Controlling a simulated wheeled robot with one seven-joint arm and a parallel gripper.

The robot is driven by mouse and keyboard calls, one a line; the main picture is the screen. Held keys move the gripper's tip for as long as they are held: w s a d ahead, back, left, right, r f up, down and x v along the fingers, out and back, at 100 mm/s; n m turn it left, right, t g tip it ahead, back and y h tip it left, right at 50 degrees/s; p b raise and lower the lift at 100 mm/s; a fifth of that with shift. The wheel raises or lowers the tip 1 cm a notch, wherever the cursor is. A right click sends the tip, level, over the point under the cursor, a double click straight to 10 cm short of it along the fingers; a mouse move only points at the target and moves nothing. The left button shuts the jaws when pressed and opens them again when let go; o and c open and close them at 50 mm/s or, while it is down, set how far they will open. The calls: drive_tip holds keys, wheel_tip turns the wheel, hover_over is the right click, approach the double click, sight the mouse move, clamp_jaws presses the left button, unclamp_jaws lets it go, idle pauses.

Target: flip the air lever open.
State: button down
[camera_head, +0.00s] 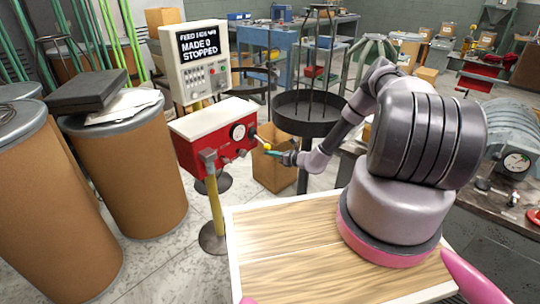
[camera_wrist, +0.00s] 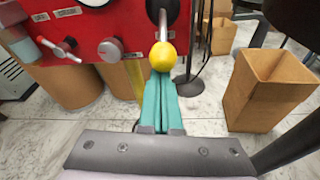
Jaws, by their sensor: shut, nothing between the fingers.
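The air lever is a thin metal rod with a yellow ball knob (camera_head: 267,146) on the right end of the red box (camera_head: 205,147). In the head view the rod slants down and right from beside the gauge. In the wrist view the yellow knob (camera_wrist: 163,56) hangs at the rod's lower end, in front of my fingertips. My gripper (camera_head: 289,158) is just right of the knob in the head view. Its teal fingers (camera_wrist: 162,80) are shut together with nothing between them. The tips overlap the knob's lower edge in the picture; I cannot tell whether they touch.
A control panel (camera_head: 193,70) reading "MADE 0 STOPPED" stands behind the red box. An open cardboard box (camera_wrist: 267,88) is on the floor to the right in the wrist view. Brown drums (camera_head: 130,165) stand at left. A dark round tray stand (camera_head: 308,108) is behind my arm.

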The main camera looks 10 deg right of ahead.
sight(266, 145)
drive_tip(key=shift+s+r, duration=0.1)
drive_tip(key=shift+r, duration=0.25)
drive_tip(key=shift+s+d+r+g+h, duration=0.15)
drive_tip(key=shift+r+g+h, duration=0.6)
drive_tip(key=shift+r, duration=0.2)
wheel_tip(266, 145, up, 3)
drive_tip(key=g+h, duration=0.1)
drive_tip(key=g, duration=0.1)
drive_tip(key=shift+s+d+r+g+h, duration=0.1)
drive_tip(key=shift+s+r+g+h, duration=0.05)
drive_tip(key=shift+g+h, duration=0.2)
wheel_tip(266, 145, up, 3)
drive_tip(key=shift+f, duration=0.2)
drive_tip(key=shift+w+r, duration=0.15)
drive_tip(key=shift+w, duration=0.1)
